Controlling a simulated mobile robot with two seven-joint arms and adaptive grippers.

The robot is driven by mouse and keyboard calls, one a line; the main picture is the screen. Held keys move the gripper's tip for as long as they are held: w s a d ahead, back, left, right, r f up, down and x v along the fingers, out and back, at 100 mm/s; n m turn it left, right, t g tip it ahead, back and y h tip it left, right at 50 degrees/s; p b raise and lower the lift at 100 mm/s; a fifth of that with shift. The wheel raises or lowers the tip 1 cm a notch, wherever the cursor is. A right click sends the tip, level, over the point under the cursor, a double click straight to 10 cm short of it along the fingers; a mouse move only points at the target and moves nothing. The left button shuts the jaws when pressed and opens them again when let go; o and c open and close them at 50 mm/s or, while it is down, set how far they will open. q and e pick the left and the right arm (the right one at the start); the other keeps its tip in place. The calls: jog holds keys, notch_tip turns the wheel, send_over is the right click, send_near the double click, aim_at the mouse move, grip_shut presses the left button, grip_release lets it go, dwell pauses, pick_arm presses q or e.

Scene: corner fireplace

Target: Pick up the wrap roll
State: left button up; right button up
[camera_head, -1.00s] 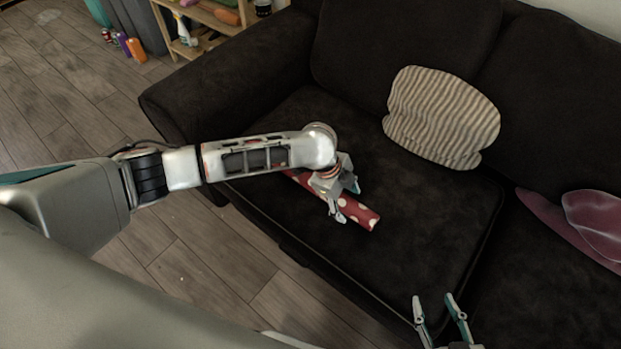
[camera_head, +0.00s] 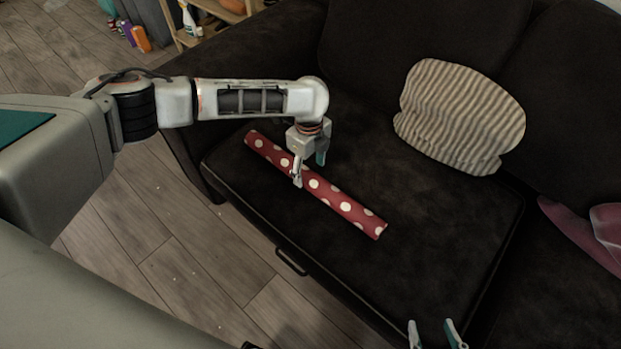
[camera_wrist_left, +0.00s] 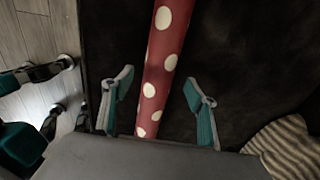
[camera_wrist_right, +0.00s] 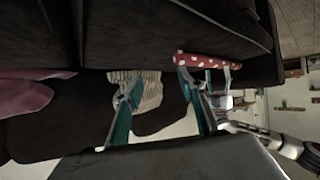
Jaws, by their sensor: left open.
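The wrap roll (camera_head: 330,193), red with white dots, lies at a slant on the dark sofa's seat cushion. My left gripper (camera_head: 308,178) is over the middle of the roll, pointing down, with its fingers open. In the left wrist view the roll (camera_wrist_left: 160,65) runs between the two open fingers of the left gripper (camera_wrist_left: 156,97), with a gap on each side. My right gripper (camera_head: 433,336) is at the bottom edge of the head view, open and empty. In the right wrist view its fingers (camera_wrist_right: 155,98) are spread, and the roll (camera_wrist_right: 207,61) shows beyond them.
The dark sofa (camera_head: 440,215) has a striped cushion (camera_head: 460,115) against its backrest and a pink cushion (camera_head: 590,235) at the right. A wooden shelf (camera_head: 215,12) with bottles stands at the back left. The seat right of the roll is clear.

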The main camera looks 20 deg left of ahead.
aim_at(309, 175)
pick_arm(q)
jog(key=f, duration=0.2)
jog(key=f+b, duration=0.1)
jog(key=f, duration=0.1)
jog(key=shift+s+f, duration=0.2)
jog(key=shift+f, duration=0.1)
jog(key=shift+w+r, duration=0.15)
jog(key=shift+r, duration=0.15)
jog(key=c, duration=1.3)
jog(key=shift+c, duration=0.2)
